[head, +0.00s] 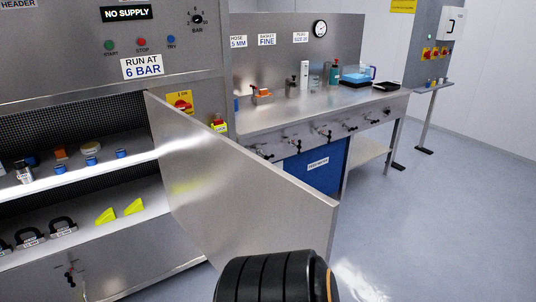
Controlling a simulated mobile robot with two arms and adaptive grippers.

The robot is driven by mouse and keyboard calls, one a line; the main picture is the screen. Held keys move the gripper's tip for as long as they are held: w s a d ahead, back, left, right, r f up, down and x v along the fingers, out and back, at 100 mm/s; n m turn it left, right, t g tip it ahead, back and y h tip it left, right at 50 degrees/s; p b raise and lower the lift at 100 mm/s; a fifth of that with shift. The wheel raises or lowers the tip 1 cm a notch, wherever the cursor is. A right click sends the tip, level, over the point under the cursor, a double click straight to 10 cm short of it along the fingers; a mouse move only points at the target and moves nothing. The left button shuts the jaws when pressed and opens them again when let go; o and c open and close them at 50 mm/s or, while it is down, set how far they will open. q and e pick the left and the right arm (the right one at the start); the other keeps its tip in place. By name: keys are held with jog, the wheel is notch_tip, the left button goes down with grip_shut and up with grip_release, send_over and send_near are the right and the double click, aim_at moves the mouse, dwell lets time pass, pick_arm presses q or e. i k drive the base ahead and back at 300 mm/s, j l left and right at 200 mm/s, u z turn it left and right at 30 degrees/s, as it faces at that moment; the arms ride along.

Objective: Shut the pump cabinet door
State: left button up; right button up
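A plain steel door (245,185) stands open at the middle of the head view. Its far edge meets the right side of an open steel cabinet (140,186), and its free edge swings out toward me and to the right. I cannot read a label naming this as the pump cabinet. The cabinet's shelves are exposed to the left of the door. Neither of my grippers shows. A black ribbed rounded part at the bottom centre is in front of the door's lower free corner; I cannot tell whether it touches.
The cabinet shelves hold small fittings, black-handled pieces (62,227) and yellow wedges (134,206). A control panel (140,40) is above. Behind the door stands a steel workbench (300,112) with a blue cabinet (322,170) below. Open grey floor (440,220) lies to the right.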

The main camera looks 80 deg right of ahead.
aim_at(232, 202)
jog(key=k+l+z, duration=0.1)
jog(key=l, duration=0.2)
jog(key=k+l+z, duration=0.1)
jog(key=k+l, duration=0.15)
jog(key=k+l+z, duration=0.1)
jog(key=l, duration=0.25)
jog(key=k+l+z, duration=0.1)
jog(key=l, duration=0.25)
jog(key=k+l+z, duration=0.1)
jog(key=i+l, duration=0.1)
jog(key=l, duration=0.55)
jog(key=l+z, duration=0.15)
jog(key=l, duration=0.55)
jog(key=i, duration=0.05)
